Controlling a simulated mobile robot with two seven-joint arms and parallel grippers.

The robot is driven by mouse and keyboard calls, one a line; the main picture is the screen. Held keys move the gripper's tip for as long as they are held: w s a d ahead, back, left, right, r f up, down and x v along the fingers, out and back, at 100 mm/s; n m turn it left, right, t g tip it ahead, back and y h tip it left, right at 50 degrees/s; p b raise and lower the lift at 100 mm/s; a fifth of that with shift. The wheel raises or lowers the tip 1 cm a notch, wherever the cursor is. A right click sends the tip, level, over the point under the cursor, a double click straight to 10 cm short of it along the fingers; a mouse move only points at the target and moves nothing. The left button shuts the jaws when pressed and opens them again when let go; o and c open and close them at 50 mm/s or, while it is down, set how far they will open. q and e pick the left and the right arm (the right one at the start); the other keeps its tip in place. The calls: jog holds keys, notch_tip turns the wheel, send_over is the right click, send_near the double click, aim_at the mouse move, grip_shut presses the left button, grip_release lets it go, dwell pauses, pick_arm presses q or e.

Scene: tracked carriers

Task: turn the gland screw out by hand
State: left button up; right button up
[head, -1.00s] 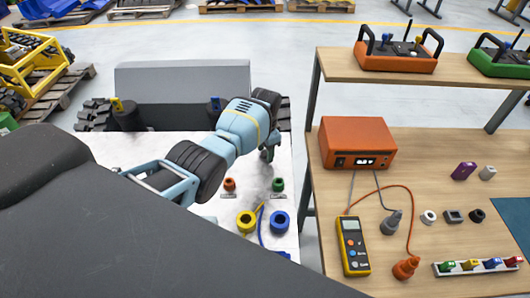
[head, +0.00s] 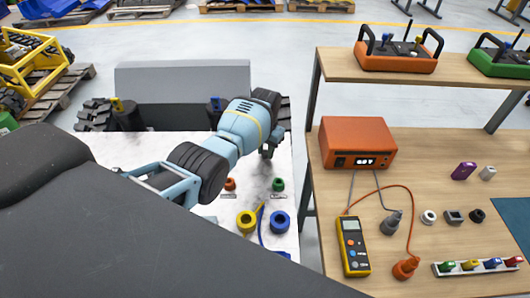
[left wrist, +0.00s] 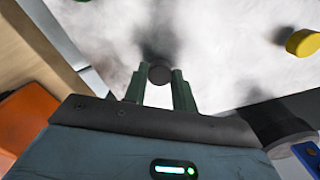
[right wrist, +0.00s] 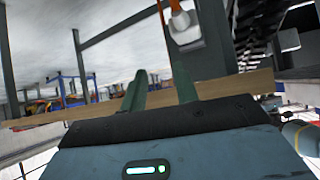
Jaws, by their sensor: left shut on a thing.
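In the left wrist view a dark round screw head (left wrist: 160,75), which looks like the gland screw, is between the two fingers of my left gripper (left wrist: 163,84). The fingers are shut on it, over a pale, smudged surface. In the head view my left gripper (head: 267,152) points down at the right part of the white panel (head: 150,148); the screw is too small or hidden to make out there. My right gripper (right wrist: 160,82) shows only in the right wrist view, its fingers apart with nothing seen between them.
Orange (head: 230,184) and green (head: 278,185) fittings and yellow (head: 246,223) and blue (head: 280,222) rings sit on the panel near my arm. A wooden bench (head: 325,235) on the right carries an orange instrument box (head: 357,140) and a yellow meter (head: 354,247).

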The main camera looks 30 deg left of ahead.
pick_arm(q)
jog(key=n, duration=0.4)
jog(key=shift+n, duration=0.3)
jog(key=shift+d+f+n, duration=0.1)
jog(key=shift+n, duration=1)
jog(key=n, duration=0.6)
jog(key=shift+n, duration=0.7)
jog(key=n, duration=0.9)
jog(key=shift+s+n, duration=0.1)
jog(key=shift+n, duration=0.3)
